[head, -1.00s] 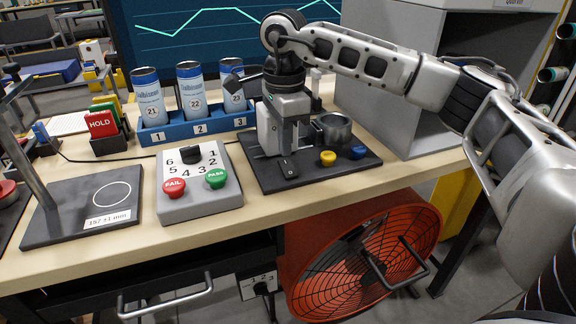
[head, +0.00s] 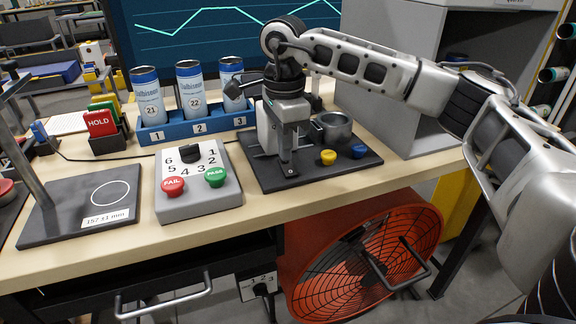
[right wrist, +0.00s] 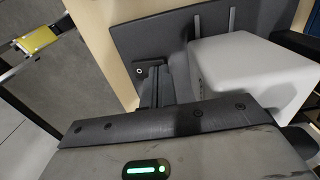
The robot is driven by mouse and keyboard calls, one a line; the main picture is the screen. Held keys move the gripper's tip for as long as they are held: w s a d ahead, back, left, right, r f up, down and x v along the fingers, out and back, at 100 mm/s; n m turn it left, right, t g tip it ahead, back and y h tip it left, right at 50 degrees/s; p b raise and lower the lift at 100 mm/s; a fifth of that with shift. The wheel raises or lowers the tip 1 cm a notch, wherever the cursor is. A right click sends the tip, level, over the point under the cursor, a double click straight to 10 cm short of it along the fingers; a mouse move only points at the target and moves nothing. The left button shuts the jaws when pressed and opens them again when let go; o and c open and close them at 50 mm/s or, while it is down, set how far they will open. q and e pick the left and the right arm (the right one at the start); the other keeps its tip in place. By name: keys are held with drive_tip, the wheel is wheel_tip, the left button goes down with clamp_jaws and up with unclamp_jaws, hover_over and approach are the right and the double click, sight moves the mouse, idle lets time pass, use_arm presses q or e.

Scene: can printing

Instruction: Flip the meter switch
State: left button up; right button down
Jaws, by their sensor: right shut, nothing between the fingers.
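The meter is a black base plate (head: 330,174) on the table with a pale box (head: 266,132), a round metal cup (head: 335,127), a yellow knob (head: 328,157) and a blue knob (head: 358,152). My right gripper (head: 288,169) points down at the plate's front part, fingers shut and empty. Its fingertips are over the small dark switch (right wrist: 148,72), which they mostly hide. In the right wrist view the fingers (right wrist: 154,88) reach the switch beside the pale box (right wrist: 250,75). I cannot tell whether they touch it or which way it is set. My left gripper is out of view.
A grey box with a red FAIL button (head: 173,186), a green PASS button (head: 215,177) and a dial stands left of the meter. A blue rack (head: 160,134) with three cans is behind it. A grey cabinet (head: 400,60) stands at right. An orange fan (head: 365,260) is below the table.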

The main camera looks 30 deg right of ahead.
drive_tip(key=shift+f, duration=0.45)
drive_tip(key=shift+b, duration=0.3)
drive_tip(key=shift+r+p, duration=0.7)
wheel_tip(320, 180, up, 6)
drive_tip(key=p, duration=0.4)
drive_tip(key=shift+f, duration=0.1)
drive_tip(key=shift+f, duration=0.15)
